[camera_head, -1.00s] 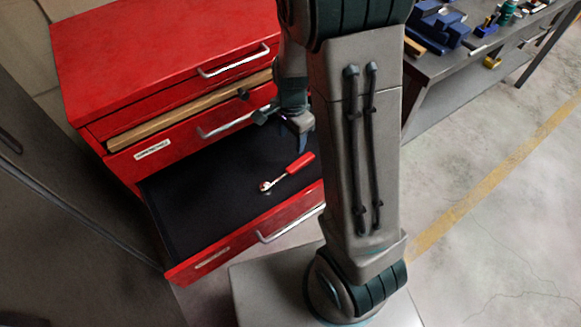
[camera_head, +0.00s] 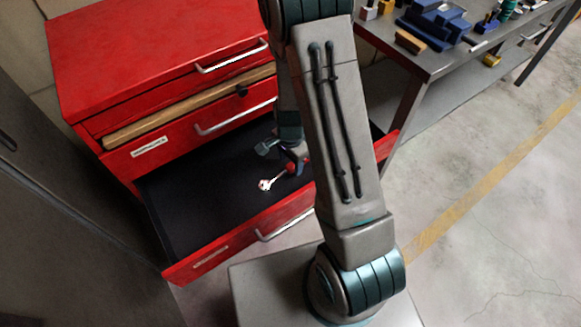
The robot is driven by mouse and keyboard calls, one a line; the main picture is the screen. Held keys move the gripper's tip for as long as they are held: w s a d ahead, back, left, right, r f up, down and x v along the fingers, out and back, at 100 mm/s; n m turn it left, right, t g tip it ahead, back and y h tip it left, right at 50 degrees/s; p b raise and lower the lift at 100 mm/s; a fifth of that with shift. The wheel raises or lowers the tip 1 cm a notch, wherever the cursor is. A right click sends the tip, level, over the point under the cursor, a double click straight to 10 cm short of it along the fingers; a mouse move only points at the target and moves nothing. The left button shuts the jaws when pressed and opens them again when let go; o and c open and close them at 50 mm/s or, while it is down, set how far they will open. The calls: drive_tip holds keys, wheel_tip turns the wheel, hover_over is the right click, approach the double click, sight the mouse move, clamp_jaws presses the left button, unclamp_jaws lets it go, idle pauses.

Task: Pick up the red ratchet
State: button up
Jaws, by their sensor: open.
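The red ratchet (camera_head: 265,184) lies on the dark liner of the open bottom drawer (camera_head: 190,222) of the red tool cabinet. Its silver head shows on the left; most of its red handle is hidden behind my gripper and arm. My gripper (camera_head: 280,158) is open, low inside the drawer at the handle end of the ratchet. One finger shows left of the handle and another part close over it. I cannot tell whether the fingers touch the handle.
The red cabinet (camera_head: 150,50) stands behind, with a wooden-edged drawer (camera_head: 185,118) and a metal handle (camera_head: 235,116) above the open drawer. A grey workbench (camera_head: 430,62) with a blue vise (camera_head: 435,25) and small tools stands at the right. Open floor lies at the right.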

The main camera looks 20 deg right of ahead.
drive_tip(key=shift+f, duration=0.75)
clamp_jaws()
drive_tip(key=shift+r, duration=0.15)
